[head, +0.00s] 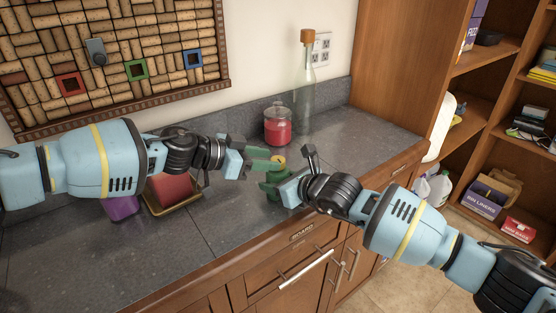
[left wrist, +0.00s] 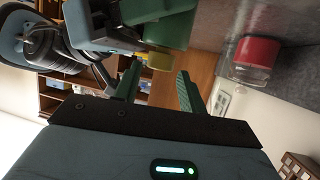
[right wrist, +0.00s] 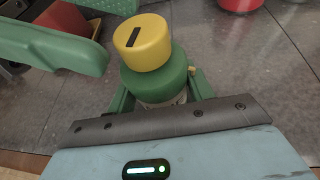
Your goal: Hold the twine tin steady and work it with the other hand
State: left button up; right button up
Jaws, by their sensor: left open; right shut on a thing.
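The twine tin is a green tin (head: 273,188) with a yellow slotted cap (head: 278,160). It stands upright near the counter's front edge. In the right wrist view the cap (right wrist: 142,42) and green shoulder (right wrist: 155,78) show clearly; the lower body is mostly hidden. My right gripper (head: 280,190) is shut on the tin, its green fingers on either side of the body. My left gripper (head: 262,160) is open beside the cap. In the left wrist view the cap (left wrist: 160,61) lies just beyond its spread fingers (left wrist: 158,85), toward the left one. I see no contact there.
A red-filled glass jar (head: 278,128) and a tall corked bottle (head: 305,90) stand behind on the grey counter (head: 190,240). A red block (head: 170,188) in a tray and a purple item (head: 122,206) lie under my left arm. A cork board (head: 110,60) hangs behind.

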aim_at(275, 159)
pick_arm(q)
jog(key=shift+x, duration=2)
jog(key=c, duration=0.7)
jog(key=shift+d, duration=0.1)
jog(key=shift+w+r+m+g+h, duration=0.1)
jog(key=shift+m+g+h, duration=0.25)
jog(key=shift+m+g, duration=0.7)
jog(key=shift+w+r+m+g+h, duration=0.1)
jog(key=shift+m+g+h, duration=0.25)
jog(key=shift+m+g, duration=0.7)
jog(key=shift+f, duration=0.1)
jog(key=shift+s+g, duration=0.1)
jog(key=shift+g, duration=0.4)
